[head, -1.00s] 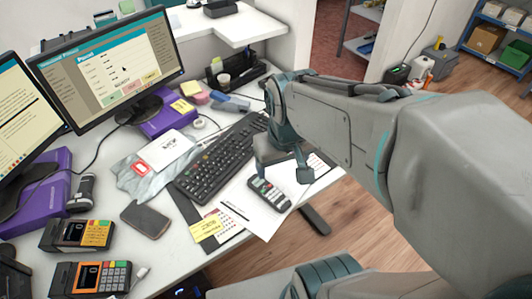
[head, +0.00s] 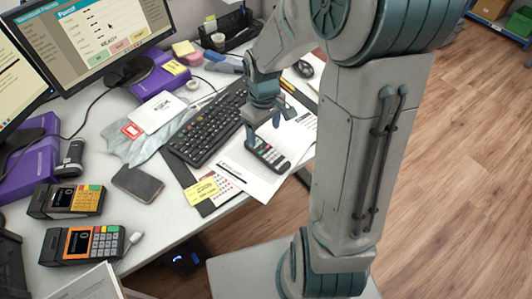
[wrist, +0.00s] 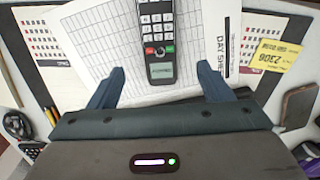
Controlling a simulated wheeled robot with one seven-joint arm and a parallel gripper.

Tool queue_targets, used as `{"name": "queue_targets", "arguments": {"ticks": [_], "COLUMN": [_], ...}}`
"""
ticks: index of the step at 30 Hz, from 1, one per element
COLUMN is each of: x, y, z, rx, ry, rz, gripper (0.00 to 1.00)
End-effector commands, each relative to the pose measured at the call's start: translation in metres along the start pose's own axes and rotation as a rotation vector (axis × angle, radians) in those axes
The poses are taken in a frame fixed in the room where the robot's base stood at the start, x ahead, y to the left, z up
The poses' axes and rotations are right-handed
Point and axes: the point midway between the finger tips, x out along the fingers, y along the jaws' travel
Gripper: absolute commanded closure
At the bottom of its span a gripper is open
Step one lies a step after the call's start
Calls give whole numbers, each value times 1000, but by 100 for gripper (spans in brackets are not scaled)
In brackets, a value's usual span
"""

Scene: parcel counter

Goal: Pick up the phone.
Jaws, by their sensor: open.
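A dark cordless phone handset (head: 268,154) with a light keypad lies on a white printed sheet near the counter's front edge. In the wrist view the handset (wrist: 158,35) points toward me, its small screen end nearest and its far end cut off by the frame. My gripper (head: 263,136) is open and empty, close above the handset. In the wrist view one finger of my gripper (wrist: 163,84) stands on each side of the handset's line, with a gap on both sides. A flat dark smartphone (head: 137,182) lies apart, to the left on the counter.
A black keyboard (head: 208,128) lies just left of the handset. A yellow note (head: 201,190) lies on the mat near the sheet. Two card terminals (head: 67,200) (head: 85,244) and two monitors (head: 105,30) stand at the left. The floor (head: 455,170) is open at the right.

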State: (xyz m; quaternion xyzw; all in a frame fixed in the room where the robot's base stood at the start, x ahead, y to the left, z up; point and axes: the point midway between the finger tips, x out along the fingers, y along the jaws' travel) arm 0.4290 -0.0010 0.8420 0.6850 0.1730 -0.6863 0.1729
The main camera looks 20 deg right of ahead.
Motion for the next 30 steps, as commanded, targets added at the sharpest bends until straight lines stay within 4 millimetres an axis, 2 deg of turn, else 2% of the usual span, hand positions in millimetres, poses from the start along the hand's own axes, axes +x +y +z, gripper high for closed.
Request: {"name": "queue_targets", "arguments": {"ticks": [1,3,11,19,29,30], "x": [11,20,38,74,80,80], "y": [0,0,0,0,1,1], "z": [0,0,-2,-7,-7,-7], "rx": [-1,-1,0,0,0,0], "ry": [-2,-1,-1,-1,2,2], "rz": [-2,-1,-1,-1,1,1], "gripper": [27,27,27,27,27,38]}}
